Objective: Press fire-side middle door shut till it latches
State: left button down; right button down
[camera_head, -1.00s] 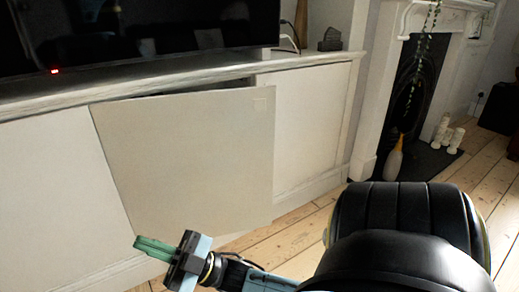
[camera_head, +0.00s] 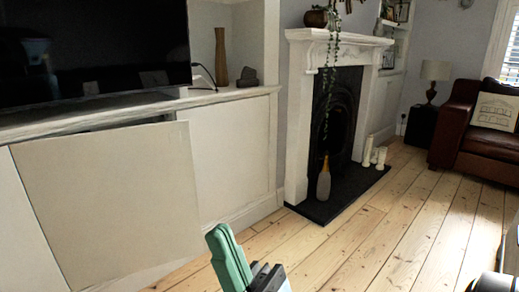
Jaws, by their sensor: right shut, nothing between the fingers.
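The middle cabinet door (camera_head: 110,200) stands ajar under the television shelf, at the left of the head view. It is a plain pale panel, and a dark gap shows along its top edge. Its right edge stands out from the cabinet front, overlapping the closed door to its right. My right gripper (camera_head: 222,236) is at the bottom centre, to the right of the door's lower right corner. Its green fingers are shut and empty, and it looks apart from the door. My left gripper is not in view.
The closed right cabinet door (camera_head: 233,158) is beside the open one. A fireplace (camera_head: 298,125) with a dark hearth (camera_head: 345,192) stands to the right, with a bottle (camera_head: 324,182) and candles on it. A brown sofa (camera_head: 460,125) is far right. The floorboards (camera_head: 400,230) between are clear.

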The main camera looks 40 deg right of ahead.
aim_at(109, 204)
jog(key=z, duration=0.35)
jog(key=i, duration=1.25)
jog(key=u, duration=0.3)
